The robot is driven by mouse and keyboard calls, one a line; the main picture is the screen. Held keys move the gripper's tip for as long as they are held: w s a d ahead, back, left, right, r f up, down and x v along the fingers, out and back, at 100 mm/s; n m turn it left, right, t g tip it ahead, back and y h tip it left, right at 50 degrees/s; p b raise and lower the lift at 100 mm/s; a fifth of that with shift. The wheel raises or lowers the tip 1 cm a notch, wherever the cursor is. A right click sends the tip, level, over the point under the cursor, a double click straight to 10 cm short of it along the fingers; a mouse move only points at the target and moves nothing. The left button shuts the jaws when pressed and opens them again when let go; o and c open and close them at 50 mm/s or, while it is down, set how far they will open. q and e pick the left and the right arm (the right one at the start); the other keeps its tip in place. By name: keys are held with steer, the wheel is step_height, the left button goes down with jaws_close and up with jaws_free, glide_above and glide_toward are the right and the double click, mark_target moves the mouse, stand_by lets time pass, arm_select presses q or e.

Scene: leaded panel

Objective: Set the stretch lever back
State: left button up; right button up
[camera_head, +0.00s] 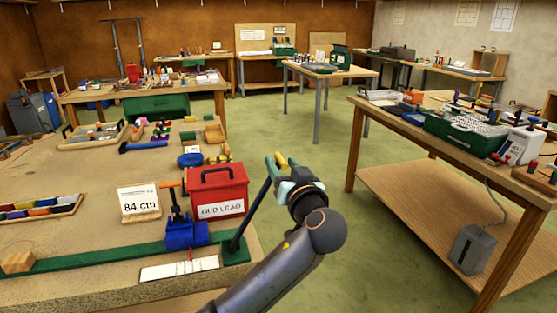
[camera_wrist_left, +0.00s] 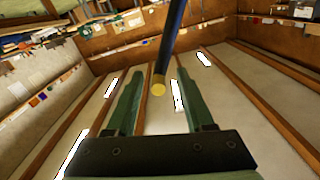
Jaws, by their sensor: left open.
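The stretch lever (camera_head: 252,216) is a dark rod. It rises from the right end of a long green board (camera_head: 101,258) on the bench and leans to the right. My left gripper (camera_head: 276,164) is at the lever's upper end, just off the bench's right side, with its green fingers open. In the left wrist view, a dark rod with a yellow end (camera_wrist_left: 158,86), seemingly the lever, reaches between the two spread fingers (camera_wrist_left: 158,100). The fingers stand apart from it on both sides; I cannot tell its depth. My right gripper is not in view.
A blue clamp (camera_head: 185,233) with an orange handle sits on the board. Behind it stand a red "OLD LEAD" box (camera_head: 218,188) and an "84 cm" card (camera_head: 139,203). A white strip (camera_head: 178,269) lies in front. Green floor (camera_head: 310,150) is clear between the benches.

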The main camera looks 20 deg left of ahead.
arm_select(q)
steer(key=shift+w, duration=0.1)
stand_by(0.3)
jaws_close()
stand_by(1.3)
